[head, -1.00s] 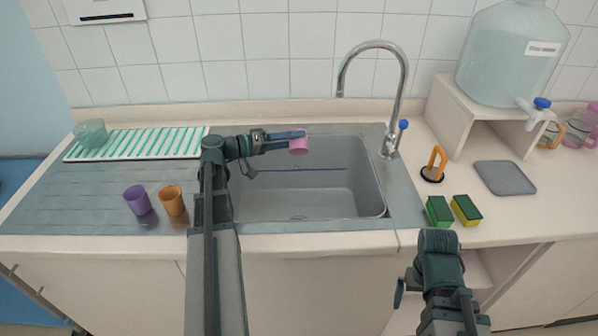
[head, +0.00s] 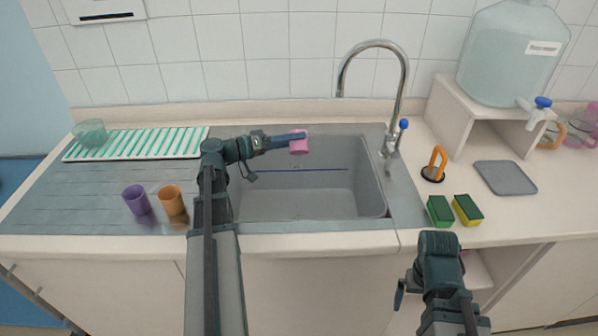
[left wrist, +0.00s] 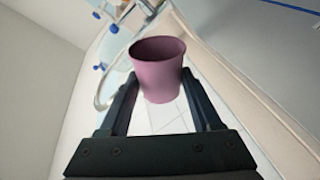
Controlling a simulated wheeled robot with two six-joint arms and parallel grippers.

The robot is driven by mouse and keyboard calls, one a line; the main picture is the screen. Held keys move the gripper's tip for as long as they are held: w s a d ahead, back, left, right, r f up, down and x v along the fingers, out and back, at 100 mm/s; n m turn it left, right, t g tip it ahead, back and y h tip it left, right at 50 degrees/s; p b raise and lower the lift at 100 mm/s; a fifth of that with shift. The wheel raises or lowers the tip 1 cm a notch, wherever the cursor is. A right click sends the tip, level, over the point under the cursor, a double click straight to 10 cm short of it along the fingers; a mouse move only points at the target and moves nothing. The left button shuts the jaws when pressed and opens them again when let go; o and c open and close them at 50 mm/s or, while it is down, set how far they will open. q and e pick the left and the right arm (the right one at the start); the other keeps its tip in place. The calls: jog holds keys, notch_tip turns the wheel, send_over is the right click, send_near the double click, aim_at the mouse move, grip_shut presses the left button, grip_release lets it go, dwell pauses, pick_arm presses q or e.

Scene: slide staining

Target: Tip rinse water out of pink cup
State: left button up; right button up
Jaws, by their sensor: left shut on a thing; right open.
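The pink cup (head: 299,148) is held over the back of the sink basin (head: 310,203), well above its floor. My left gripper (head: 299,135) is shut on the pink cup, with its fingers on the cup's sides. In the left wrist view the cup (left wrist: 158,78) sits between the two fingers (left wrist: 158,98), its mouth toward the top of that picture. That view is strongly rolled, so the cup is tilted, though its exact angle is unclear. No water shows leaving it. My right arm is at the lower right, and its fingers are hidden.
A purple cup (head: 137,200) and an orange cup (head: 171,200) stand on the drainboard left of the basin. The faucet (head: 402,95) rises behind right. Sponges (head: 440,210), a suction handle (head: 436,165) and a grey mat (head: 505,177) lie on the right counter.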

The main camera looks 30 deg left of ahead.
pick_arm(q)
jog(key=shift+s+d+m+t+h+b, duration=0.2)
jog(key=shift+s+m+b, duration=0.15)
jog(key=shift+m, duration=0.35)
jog(key=shift+s+d+m+t+h+b, duration=0.1)
jog(key=shift+s+d+m+b, duration=0.1)
jog(key=shift+m+b, duration=0.4)
dwell(0.7)
jog(key=shift+r, duration=0.1)
dwell(0.7)
